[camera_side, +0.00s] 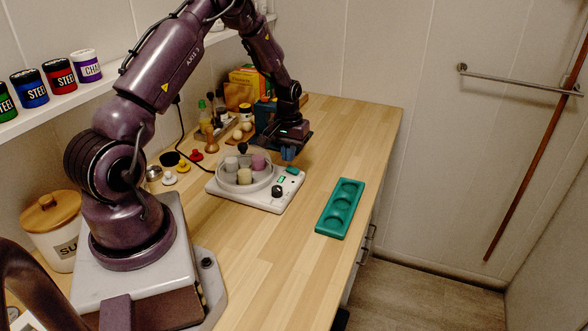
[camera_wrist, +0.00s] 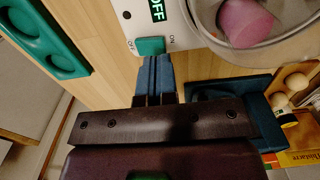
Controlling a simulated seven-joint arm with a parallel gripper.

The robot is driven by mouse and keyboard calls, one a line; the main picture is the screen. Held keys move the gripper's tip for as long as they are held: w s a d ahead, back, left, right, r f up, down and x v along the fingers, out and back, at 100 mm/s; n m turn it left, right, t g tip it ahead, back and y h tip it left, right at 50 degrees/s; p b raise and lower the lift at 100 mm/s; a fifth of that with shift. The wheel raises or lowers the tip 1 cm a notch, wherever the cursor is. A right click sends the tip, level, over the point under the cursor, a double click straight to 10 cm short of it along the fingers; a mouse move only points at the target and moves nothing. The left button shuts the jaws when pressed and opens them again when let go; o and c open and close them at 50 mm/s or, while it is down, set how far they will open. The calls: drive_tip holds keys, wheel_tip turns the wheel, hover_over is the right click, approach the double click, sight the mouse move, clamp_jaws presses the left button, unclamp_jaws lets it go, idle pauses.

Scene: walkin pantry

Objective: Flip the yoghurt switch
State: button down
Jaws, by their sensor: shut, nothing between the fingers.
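The white yoghurt maker (camera_side: 238,198) stands on the counter with pale and pink jars in its round clear bowl. Its green switch (camera_wrist: 151,46) lies between printed labels, with ON at its right in the wrist view; the display (camera_wrist: 157,10) reads OFF. The switch also shows small in the side view (camera_side: 293,170). My gripper (camera_wrist: 155,62) is shut and empty, its blue fingertips right at the switch's near edge. I cannot tell whether they touch it. In the side view my gripper (camera_side: 288,154) is just above the machine's back right corner.
A green tray with round hollows (camera_side: 340,207) lies to the right. Bottles, a yellow box (camera_side: 247,78) and small items crowd the wall side. A dark blue holder (camera_wrist: 240,95) is close beside my gripper. The counter's front right is clear.

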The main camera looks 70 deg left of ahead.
sight(289, 167)
drive_tip(key=shift+f, duration=1.35)
idle(0.6)
drive_tip(key=shift+r, duration=3.5)
drive_tip(key=s+d+r+m+t, duration=0.2)
drive_tip(key=s+d+r+m, duration=0.2)
drive_tip(key=s+d+r, duration=0.4)
drive_tip(key=s+d+r+m+t, duration=0.3)
drive_tip(key=s+d+r+m, duration=0.2)
drive_tip(key=d+r, duration=1.1)
drive_tip(key=s+d, duration=0.2)
drive_tip(key=s, duration=0.1)
drive_tip(key=shift+r+t, duration=0.15)
drive_tip(key=shift+t, duration=0.15)
drive_tip(key=shift+d, duration=0.1)
